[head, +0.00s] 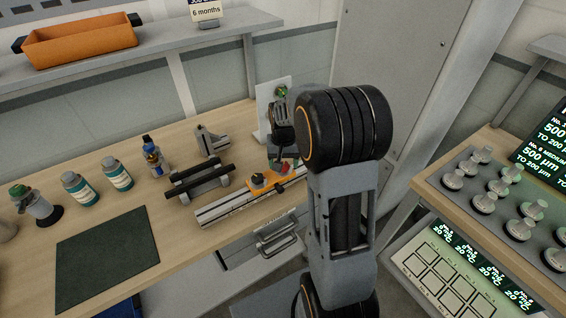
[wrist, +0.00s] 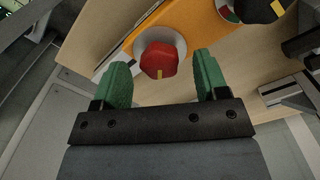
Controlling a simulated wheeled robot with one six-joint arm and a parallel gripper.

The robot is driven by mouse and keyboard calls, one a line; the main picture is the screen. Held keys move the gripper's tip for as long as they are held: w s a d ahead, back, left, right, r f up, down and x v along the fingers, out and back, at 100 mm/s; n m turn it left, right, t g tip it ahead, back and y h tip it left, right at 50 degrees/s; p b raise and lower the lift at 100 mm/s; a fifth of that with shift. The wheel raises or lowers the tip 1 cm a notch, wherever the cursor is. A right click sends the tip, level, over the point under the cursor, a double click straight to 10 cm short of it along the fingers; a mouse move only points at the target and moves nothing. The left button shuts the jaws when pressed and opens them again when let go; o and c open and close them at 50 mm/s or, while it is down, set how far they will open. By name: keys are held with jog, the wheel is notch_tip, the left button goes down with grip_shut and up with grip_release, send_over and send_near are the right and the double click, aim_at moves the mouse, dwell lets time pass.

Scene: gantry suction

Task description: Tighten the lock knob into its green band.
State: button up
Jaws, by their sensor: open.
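A red knob (wrist: 160,60) with a yellow mark sits on a pale round disc on the orange plate (wrist: 195,18). It shows between the green fingertips of my open gripper (wrist: 161,66) in the wrist view, and no contact is visible. A black knob (wrist: 257,9) with a yellow pointer sits further along the plate, with red and green marking beside it. In the head view the black knob (head: 258,180) is on the orange plate (head: 270,188), and my gripper (head: 282,153) is over its right end. I cannot tell which knob is the lock knob, or its band reading.
The plate sits on a metal rail (head: 222,209) at the bench's front edge. A black bar on stands (head: 200,183) lies left of it. Bottles (head: 117,175) stand further left, beyond a dark green mat (head: 105,257). A pale upright panel (head: 266,108) is behind my gripper.

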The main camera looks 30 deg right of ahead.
jog(key=shift+f, duration=0.35)
jog(key=c, duration=0.9)
jog(key=shift+m, duration=1.1)
jog(key=o, duration=0.9)
notch_tip(320, 180, up, 14)
jog(key=shift+b, duration=0.3)
jog(key=shift+f, duration=0.1)
